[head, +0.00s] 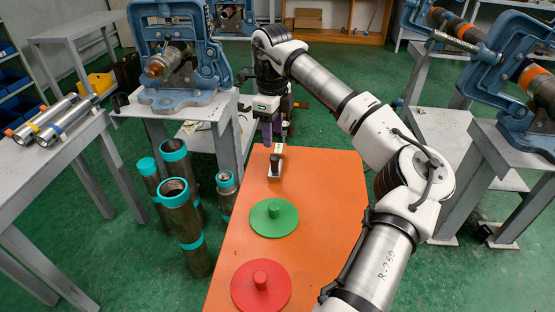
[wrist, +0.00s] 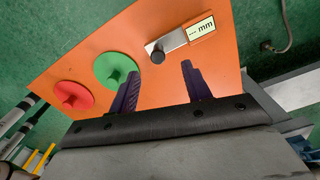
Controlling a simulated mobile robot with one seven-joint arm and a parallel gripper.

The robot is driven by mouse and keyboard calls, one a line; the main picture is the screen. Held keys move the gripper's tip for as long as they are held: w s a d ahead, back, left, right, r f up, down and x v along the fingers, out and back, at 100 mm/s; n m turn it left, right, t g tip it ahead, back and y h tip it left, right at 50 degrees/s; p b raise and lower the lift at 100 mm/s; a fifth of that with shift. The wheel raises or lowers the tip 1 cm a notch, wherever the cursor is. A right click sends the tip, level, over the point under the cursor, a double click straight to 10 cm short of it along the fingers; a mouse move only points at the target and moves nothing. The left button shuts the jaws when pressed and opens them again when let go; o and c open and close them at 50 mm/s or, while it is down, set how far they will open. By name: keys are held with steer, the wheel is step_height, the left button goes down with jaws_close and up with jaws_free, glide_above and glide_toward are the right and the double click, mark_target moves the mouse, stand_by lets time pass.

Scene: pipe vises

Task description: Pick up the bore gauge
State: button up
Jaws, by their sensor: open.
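The bore gauge (head: 275,170) lies on the orange table near its far end, just below my gripper (head: 272,138) in the head view. In the wrist view the bore gauge (wrist: 174,41) shows a metal body, a dark round end and a pale display reading "mm". My gripper's two purple fingers (wrist: 160,72) are spread apart with nothing between them. The gauge's dark end appears just beyond the gap between the fingertips. I cannot tell the exact height of the fingers above it.
A green knobbed disc (head: 274,217) and a red one (head: 261,286) sit on the orange table (head: 325,205). Several teal-banded pipes (head: 183,215) stand on the floor to the left. A blue vise (head: 182,50) stands on a grey bench behind; more vises are at right.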

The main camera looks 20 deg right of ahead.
mark_target(274, 157)
step_height(274, 157, down, 4)
steer(key=shift+f, duration=0.1)
steer(key=f, duration=0.1)
steer(key=f+p, duration=0.1)
steer(key=f, duration=0.2)
steer(key=shift+s+f+p, duration=0.1)
steer(key=shift+s+p, duration=0.25)
steer(key=shift+f, duration=0.5)
jaws_close()
